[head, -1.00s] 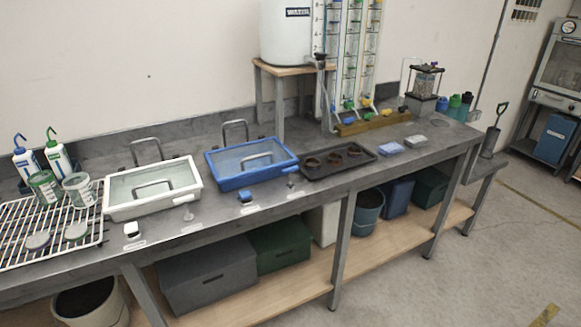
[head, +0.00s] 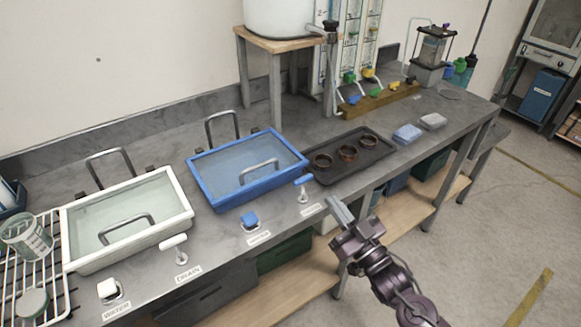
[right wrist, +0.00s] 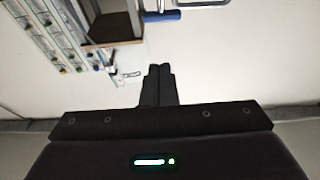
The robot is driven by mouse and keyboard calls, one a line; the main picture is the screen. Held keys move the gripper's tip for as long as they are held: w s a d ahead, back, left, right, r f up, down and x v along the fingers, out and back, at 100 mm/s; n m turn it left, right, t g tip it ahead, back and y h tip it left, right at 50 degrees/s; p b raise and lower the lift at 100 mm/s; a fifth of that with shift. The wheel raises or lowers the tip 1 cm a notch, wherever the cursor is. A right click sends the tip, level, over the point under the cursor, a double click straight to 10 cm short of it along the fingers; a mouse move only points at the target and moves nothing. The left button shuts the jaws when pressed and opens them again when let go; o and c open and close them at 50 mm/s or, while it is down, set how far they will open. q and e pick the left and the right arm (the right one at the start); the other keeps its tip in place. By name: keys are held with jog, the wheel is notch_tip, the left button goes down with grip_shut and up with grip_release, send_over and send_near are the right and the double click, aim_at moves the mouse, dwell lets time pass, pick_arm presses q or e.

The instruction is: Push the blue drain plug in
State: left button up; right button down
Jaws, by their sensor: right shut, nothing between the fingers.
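The blue drain plug (head: 303,182) is a small T-shaped blue handle on a short stem. It stands upright on the bench front, at the right front corner of the blue basin (head: 215,201). My right gripper (head: 338,207) is shut and empty, to the right of and a little nearer than the plug, by the bench's front edge, apart from it in the picture. In the right wrist view its fingers (right wrist: 158,84) are together; a blue bar (right wrist: 162,15) at the top edge may be the plug's handle. My left gripper is not in view.
A blue square knob (head: 250,219) sits left of the plug. A white basin (head: 78,245), a white drain handle (head: 174,242) and a white knob (head: 108,289) are farther left. A dark tray (head: 375,160) with round rings lies just right of the blue basin.

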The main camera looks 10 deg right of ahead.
jog(key=r, duration=0.1)
notch_tip(320, 180, up, 4)
jog(key=p, duration=0.3)
send_over(303, 188)
jog(key=s+d, duration=0.1)
jog(key=s, duration=0.1)
jog(key=f, duration=0.3)
jog(key=shift+w+f, duration=0.2)
jog(key=shift+f, duration=0.6)
notch_tip(303, 188, down, 4)
jog(key=b, duration=0.2)
jog(key=shift+r+b, duration=0.25)
jog(key=shift+b, duration=0.05)
jog(key=shift+s, duration=0.15)
